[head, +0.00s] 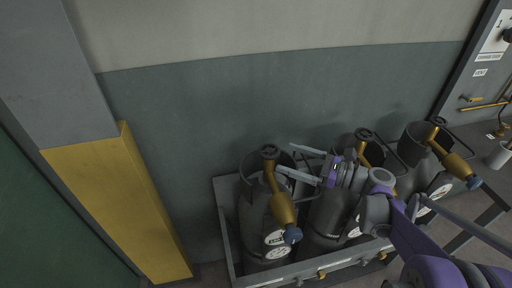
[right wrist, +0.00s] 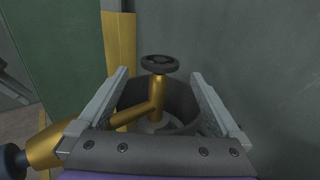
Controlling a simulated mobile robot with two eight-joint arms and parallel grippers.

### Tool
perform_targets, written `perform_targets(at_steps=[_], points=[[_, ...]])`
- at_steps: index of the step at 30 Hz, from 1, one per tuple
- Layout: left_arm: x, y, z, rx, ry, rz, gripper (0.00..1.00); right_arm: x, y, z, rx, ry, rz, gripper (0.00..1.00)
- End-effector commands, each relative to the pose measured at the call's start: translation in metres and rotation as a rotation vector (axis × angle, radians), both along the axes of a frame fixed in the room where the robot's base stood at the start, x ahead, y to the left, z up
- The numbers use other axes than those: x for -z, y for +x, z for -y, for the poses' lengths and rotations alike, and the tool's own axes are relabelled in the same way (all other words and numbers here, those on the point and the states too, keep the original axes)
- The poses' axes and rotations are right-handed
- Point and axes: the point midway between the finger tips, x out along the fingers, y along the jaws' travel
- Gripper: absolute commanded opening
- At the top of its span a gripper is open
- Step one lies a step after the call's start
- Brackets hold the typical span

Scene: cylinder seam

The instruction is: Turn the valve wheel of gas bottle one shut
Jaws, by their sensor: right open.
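Several dark gas bottles stand in a row in a grey rack; the leftmost bottle (head: 258,222) has a brass valve (head: 283,205) with a black valve wheel (head: 269,151) on top. Which bottle is number one I cannot read. My right gripper (head: 284,158) is open, its two long grey fingers pointing left toward this wheel from its right side, apart from it. In the right wrist view the wheel (right wrist: 160,63) shows ahead, centred between the open fingertips (right wrist: 158,78), above the bottle's collar (right wrist: 180,108). My left gripper is not in view.
The rack (head: 226,231) encloses the bottles. Another valve wheel (head: 364,134) is behind my right gripper, and one more (head: 438,121) is further right. A grey-green wall (head: 200,110) is close behind, and a yellow-based pillar (head: 120,205) stands left.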

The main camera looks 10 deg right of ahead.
Motion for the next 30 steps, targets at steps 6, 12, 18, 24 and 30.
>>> perform_targets(at_steps=[6, 12, 18, 24, 30], points=[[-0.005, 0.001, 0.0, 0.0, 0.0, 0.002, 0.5, -0.001, 0.025, -0.036, -0.006, -0.001, 0.001, 1.0], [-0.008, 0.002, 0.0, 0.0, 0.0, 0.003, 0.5, -0.001, 0.045, -0.062, -0.003, -0.001, 0.002, 1.0], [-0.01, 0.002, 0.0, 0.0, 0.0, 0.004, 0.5, -0.001, 0.055, -0.074, -0.002, -0.002, 0.001, 1.0], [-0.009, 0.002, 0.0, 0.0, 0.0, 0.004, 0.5, 0.0, 0.056, -0.075, 0.0, -0.002, 0.001, 1.0], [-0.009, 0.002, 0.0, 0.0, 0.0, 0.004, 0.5, 0.0, 0.056, -0.075, 0.0, -0.002, 0.001, 0.82]])
